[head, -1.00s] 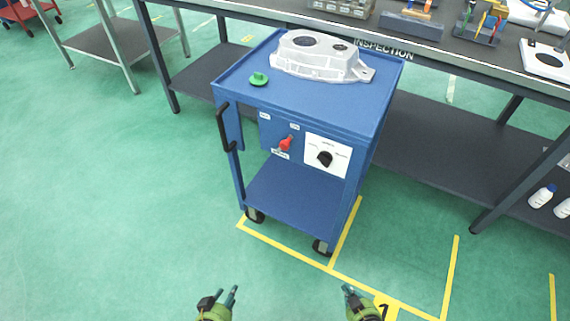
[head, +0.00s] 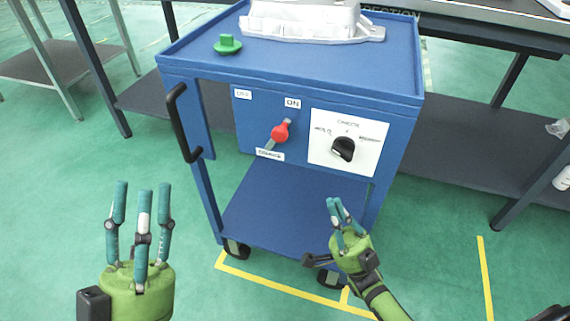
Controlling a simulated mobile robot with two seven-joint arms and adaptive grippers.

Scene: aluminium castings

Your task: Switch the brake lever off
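The brake lever (head: 280,132) has a red knob on a short grey shaft, on the blue front panel of a cart (head: 290,202). It tilts up and right, with its knob below the ON label (head: 292,103). The OFF label (head: 243,94) is at the panel's upper left. My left gripper (head: 142,190) is at the lower left, fingers spread and empty, apart from the cart. My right gripper (head: 337,203) is below and right of the lever, in front of the lower shelf and not touching the lever. Its fingers overlap in view, so its opening is unclear.
A white plate with a black rotary knob (head: 343,149) is right of the lever. A black handle (head: 180,122) sticks out at the cart's left. A green button-like piece (head: 228,44) and a pale casting (head: 305,22) are on top.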

